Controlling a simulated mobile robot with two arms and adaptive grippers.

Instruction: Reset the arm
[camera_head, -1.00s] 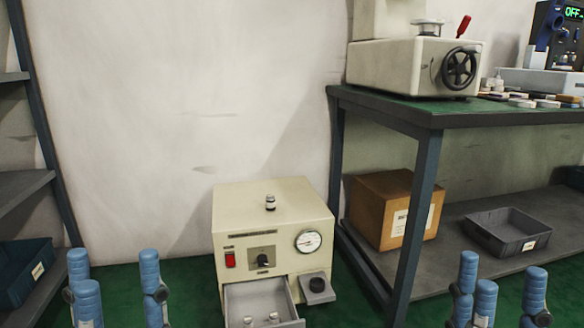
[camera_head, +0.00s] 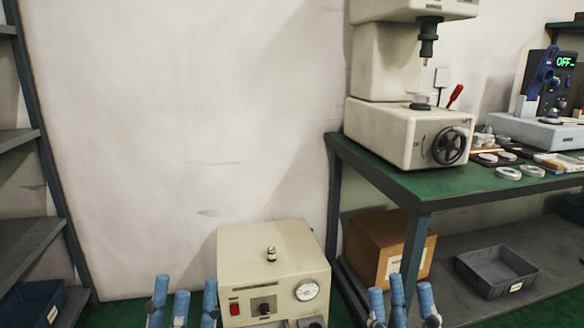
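My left gripper (camera_head: 182,306) shows at the bottom edge, left of the beige machine (camera_head: 290,262), with its blue fingers pointing up. Its fingers stand apart with nothing seen between them. My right gripper (camera_head: 400,303) shows at the bottom edge, right of the beige machine and in front of the table frame. Its blue fingers are also apart with nothing seen between them. The lower parts of both grippers and the arms are cut off by the frame.
The beige machine has a gauge and a red switch; its lower front is cut off. A green-topped table (camera_head: 450,185) at right holds a press (camera_head: 410,130) and several rings (camera_head: 507,172). A cardboard box (camera_head: 385,250) and grey bin (camera_head: 497,270) sit below. A shelf (camera_head: 25,240) stands left.

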